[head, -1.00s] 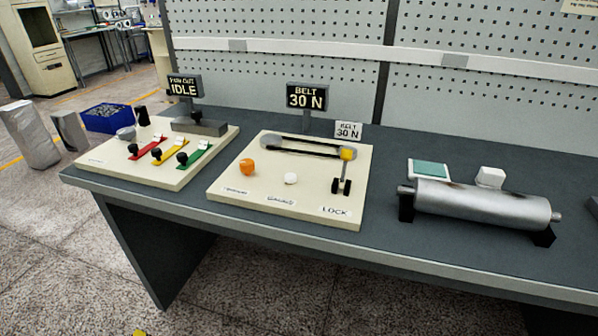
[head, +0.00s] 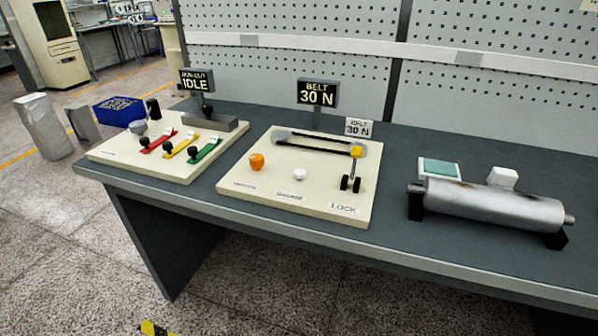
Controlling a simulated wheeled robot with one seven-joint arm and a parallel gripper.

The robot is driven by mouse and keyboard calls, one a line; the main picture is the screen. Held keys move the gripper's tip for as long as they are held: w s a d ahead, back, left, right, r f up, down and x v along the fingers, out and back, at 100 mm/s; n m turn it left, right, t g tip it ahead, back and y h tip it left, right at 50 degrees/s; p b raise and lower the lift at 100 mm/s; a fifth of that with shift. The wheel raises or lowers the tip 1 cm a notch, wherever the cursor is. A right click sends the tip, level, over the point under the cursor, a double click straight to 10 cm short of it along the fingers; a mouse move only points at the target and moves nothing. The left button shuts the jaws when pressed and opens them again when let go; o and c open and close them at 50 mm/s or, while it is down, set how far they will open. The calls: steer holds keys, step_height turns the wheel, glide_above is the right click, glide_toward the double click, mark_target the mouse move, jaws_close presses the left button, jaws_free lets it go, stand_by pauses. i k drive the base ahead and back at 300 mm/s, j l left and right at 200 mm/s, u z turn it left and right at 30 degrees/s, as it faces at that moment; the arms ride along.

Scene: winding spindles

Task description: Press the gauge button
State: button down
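The belt panel (head: 235,188) is a cream board on the dark workbench in the head view. On it a white round button (head: 299,174) sits above a small label that seems to read "GAUGE", though the print is blurred. An orange knob (head: 257,161) stands to its left. A lever with a yellow part (head: 356,151) and black feet stands to its right above the label "LOCK" (head: 343,209). A dark display (head: 317,93) behind the panel reads "BELT 30 N". A small white card (head: 358,127) also reads "BELT 30 N". My gripper is not in view.
A second cream panel (head: 110,153) with red, yellow and green levers stands to the left, under an "IDLE" display (head: 196,80). A metal roller (head: 490,205) rests on black supports to the right. The bench front edge (head: 300,236) and open floor lie nearer me.

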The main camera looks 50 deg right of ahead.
mark_target(299, 174)
steer(key=k+l+u, duration=0.25)
steer(key=k+l, duration=0.9)
steer(key=l, duration=0.15)
